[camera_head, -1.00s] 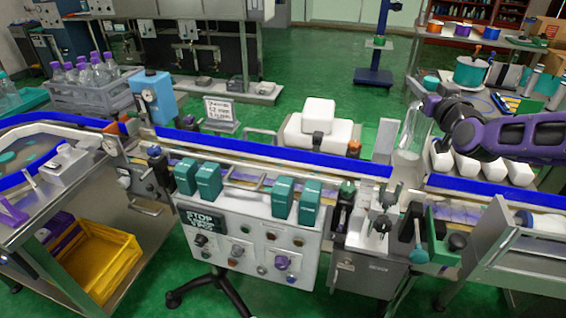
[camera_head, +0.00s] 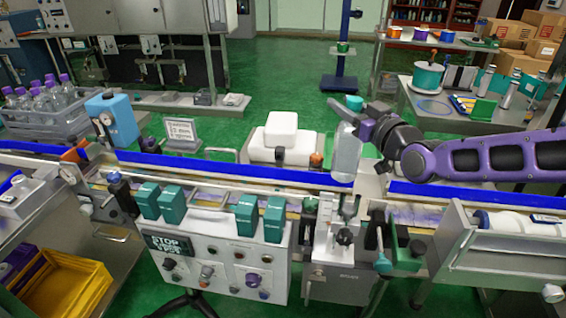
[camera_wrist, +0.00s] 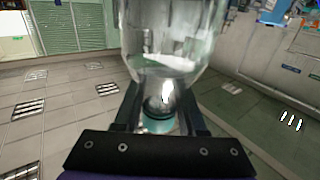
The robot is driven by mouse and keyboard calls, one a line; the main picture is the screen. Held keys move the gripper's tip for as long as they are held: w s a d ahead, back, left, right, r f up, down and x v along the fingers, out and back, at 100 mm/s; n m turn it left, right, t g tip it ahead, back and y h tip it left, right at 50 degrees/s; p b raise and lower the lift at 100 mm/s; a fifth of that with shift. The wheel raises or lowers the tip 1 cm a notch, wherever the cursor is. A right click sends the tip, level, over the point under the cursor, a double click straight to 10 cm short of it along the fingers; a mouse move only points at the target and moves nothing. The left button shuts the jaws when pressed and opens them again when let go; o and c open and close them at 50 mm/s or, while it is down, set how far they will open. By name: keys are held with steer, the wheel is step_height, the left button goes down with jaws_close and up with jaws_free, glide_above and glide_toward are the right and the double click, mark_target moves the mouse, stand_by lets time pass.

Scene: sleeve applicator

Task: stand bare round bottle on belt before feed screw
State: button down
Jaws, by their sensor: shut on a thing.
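A clear round bottle (camera_head: 346,152) stands nearly upright over the conveyor line, near the gap in the blue guide rail (camera_head: 235,168). My gripper (camera_head: 362,126) is shut on its upper part, reaching in from the right. In the wrist view the clear bottle (camera_wrist: 172,45) shows with its narrow neck between the two fingers (camera_wrist: 160,108). A teal patch shows by the neck; I cannot tell if it belongs to the bottle. The bottle's base overlaps the rail in the picture, and I cannot tell whether it touches the belt. I cannot clearly make out the feed screw.
A metal fixture (camera_head: 343,237) with knobs stands in front of the bottle. Teal blocks (camera_head: 172,207) and a control panel (camera_head: 215,268) line the front at left. A white machine (camera_head: 280,140) stands behind the line. A crate of purple-capped bottles (camera_head: 45,125) is at far left.

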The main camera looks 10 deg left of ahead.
mark_target(356, 158)
step_height(356, 158, down, 10)
steer(key=b, duration=0.3)
stand_by(0.3)
steer(key=shift+f, duration=0.15)
steer(key=shift+c, duration=2.4)
jaws_free()
steer(key=shift+p+v, duration=0.65)
steer(key=shift+v, duration=3.15)
